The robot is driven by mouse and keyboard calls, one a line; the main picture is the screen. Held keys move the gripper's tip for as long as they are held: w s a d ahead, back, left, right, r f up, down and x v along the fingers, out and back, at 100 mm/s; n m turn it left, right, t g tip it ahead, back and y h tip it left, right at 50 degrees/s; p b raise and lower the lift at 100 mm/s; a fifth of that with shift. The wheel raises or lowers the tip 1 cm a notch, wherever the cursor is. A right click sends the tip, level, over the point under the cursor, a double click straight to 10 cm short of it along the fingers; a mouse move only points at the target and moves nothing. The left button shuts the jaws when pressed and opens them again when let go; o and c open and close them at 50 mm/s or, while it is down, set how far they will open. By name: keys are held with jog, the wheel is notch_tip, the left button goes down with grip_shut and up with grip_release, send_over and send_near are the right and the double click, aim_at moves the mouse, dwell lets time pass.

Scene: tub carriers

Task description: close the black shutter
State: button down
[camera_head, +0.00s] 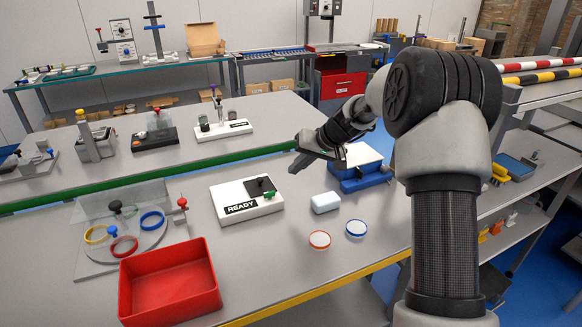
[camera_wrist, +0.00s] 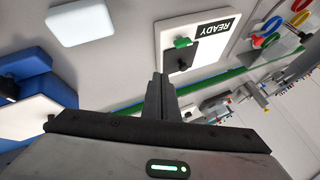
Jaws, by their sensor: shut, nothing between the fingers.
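The black shutter (camera_head: 258,188) is a small dark plate with a knob on top of a white box (camera_head: 233,199) labelled READY. A green piece (camera_head: 269,195) sits at the shutter's front edge. In the wrist view the shutter (camera_wrist: 183,56) and the green piece (camera_wrist: 182,42) show on the white box (camera_wrist: 198,22), beyond the fingers. My gripper (camera_head: 294,168) is shut and empty, above the table to the right of the box and apart from it. Its fingers (camera_wrist: 162,80) are together in the wrist view. I cannot tell what lies under the shutter.
A red bin (camera_head: 168,283) and a plate with coloured rings (camera_head: 124,245) stand left of the box. A pale block (camera_head: 325,202) and two round lids (camera_head: 319,239) lie to its right.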

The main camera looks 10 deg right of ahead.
aim_at(264, 184)
jog(key=x, duration=0.7)
jog(key=shift+w+a+f, duration=0.1)
jog(key=shift+a+f, duration=0.05)
jog(key=shift+f, duration=0.15)
jog(key=a, duration=0.2)
jog(key=shift+w+a+r, duration=0.15)
jog(key=shift+w+a, duration=0.05)
jog(key=shift+a, duration=0.75)
jog(key=shift+a, duration=0.1)
jog(key=s+a, duration=0.1)
jog(key=a, duration=0.2)
jog(key=s+a+b, duration=0.1)
jog(key=a, duration=0.2)
jog(key=s+a+b, duration=0.1)
jog(key=a, duration=0.2)
jog(key=shift+a, duration=0.25)
jog(key=shift+s+a, duration=0.1)
